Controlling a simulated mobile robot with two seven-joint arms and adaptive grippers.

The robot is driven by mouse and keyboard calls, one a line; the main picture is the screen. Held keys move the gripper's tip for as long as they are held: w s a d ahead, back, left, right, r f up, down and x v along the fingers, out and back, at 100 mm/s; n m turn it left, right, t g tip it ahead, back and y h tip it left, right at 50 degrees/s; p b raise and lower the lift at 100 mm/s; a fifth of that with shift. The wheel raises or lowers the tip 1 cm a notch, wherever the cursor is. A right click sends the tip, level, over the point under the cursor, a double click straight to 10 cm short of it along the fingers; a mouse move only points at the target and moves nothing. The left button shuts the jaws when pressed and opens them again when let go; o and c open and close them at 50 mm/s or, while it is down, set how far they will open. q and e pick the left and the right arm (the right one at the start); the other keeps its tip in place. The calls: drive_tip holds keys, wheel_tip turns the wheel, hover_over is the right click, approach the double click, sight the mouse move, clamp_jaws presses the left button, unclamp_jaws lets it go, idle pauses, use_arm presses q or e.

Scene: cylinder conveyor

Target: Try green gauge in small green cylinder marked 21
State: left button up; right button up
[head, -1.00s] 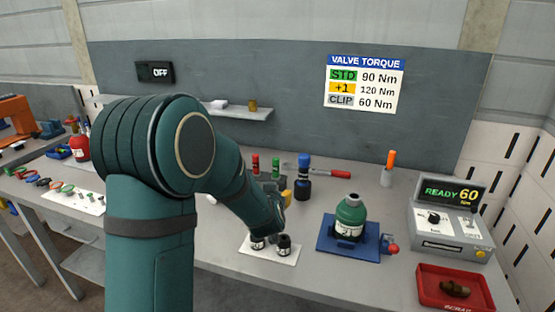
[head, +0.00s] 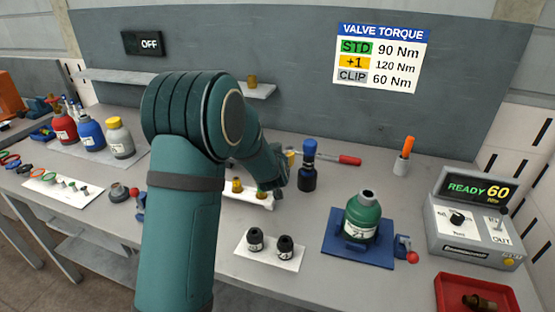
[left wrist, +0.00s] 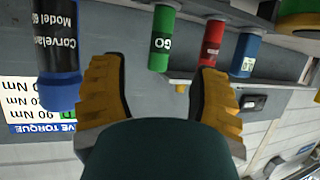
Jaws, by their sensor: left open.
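The green gauge (left wrist: 161,40), a green and black cylinder lettered GO, shows between my left fingers in the left wrist view, apart from both. In the head view my arm hides it. My left gripper (left wrist: 158,72) is open and empty, with yellow pads either side. In the head view only a bit of its yellow finger (head: 291,156) shows behind my wrist. The small green cylinder (head: 361,216), its label reading about 21, stands upright on a blue fixture (head: 330,243) right of my arm. Its neck looks open at the top. My right gripper is not in view.
A red gauge (left wrist: 212,44) and a blue one (left wrist: 243,54) stand beside the green gauge. A blue-capped black tool (head: 307,172) stands close by. A white plate (head: 262,258) holds two black parts. A red tray (head: 445,292) and torque box (head: 470,225) are right.

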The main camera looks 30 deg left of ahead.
use_arm(q)
drive_tip(key=b+x, duration=0.1)
drive_tip(key=x, duration=0.6)
drive_tip(key=shift+w+a+r, duration=0.1)
drive_tip(key=shift+w+a, duration=0.05)
drive_tip(key=shift+w, duration=0.1)
clamp_jaws()
